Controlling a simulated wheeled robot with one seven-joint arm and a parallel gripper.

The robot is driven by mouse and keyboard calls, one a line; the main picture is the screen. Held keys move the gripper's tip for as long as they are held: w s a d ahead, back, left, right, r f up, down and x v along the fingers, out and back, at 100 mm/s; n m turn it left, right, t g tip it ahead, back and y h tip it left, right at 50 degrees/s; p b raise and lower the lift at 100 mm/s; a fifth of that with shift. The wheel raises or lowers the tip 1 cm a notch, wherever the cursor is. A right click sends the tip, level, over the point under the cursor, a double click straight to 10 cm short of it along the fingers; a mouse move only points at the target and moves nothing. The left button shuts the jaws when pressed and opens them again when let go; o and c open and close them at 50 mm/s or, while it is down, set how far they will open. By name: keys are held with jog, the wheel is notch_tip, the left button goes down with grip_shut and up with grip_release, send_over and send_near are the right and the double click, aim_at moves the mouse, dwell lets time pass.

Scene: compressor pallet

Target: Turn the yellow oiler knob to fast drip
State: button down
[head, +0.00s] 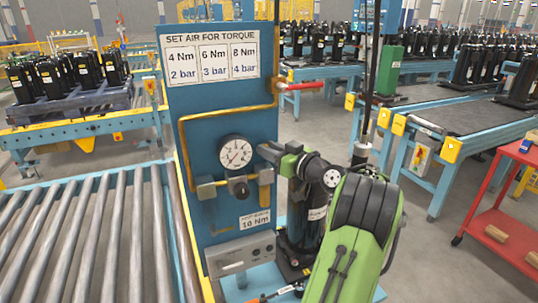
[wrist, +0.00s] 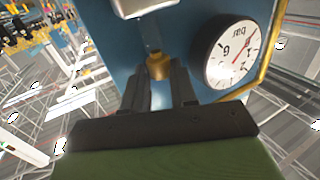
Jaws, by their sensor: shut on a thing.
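The yellow oiler knob (wrist: 158,66) shows in the wrist view between the tips of my dark gripper fingers (wrist: 160,80). My gripper is shut on it, close to the blue panel. In the head view my gripper (head: 270,152) reaches the panel from the right, just right of the round gauge (head: 236,152). The knob cannot be made out clearly there, and my green and black arm covers the area to its right. A silver part (wrist: 140,7) shows beyond the knob in the wrist view. Any drip marking is too small to read.
The blue panel (head: 215,108) carries a torque and pressure sign (head: 211,62), a black regulator knob (head: 238,187), a yellow pipe and a red-handled valve (head: 300,86). A "10 Nm" plate (head: 255,219) sits lower down. A roller conveyor (head: 85,235) lies left; a red cart (head: 500,220) stands right.

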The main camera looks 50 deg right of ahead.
jog(key=shift+d+n+y+p, duration=0.15)
jog(key=shift+n+y+p, duration=0.6)
jog(key=shift+y, duration=0.55)
jog(key=c, duration=1.2)
grip_release()
jog(key=shift+o, duration=0.2)
jog(key=s, duration=0.7)
jog(key=shift+s+d, duration=0.15)
jog(key=shift+s, duration=0.05)
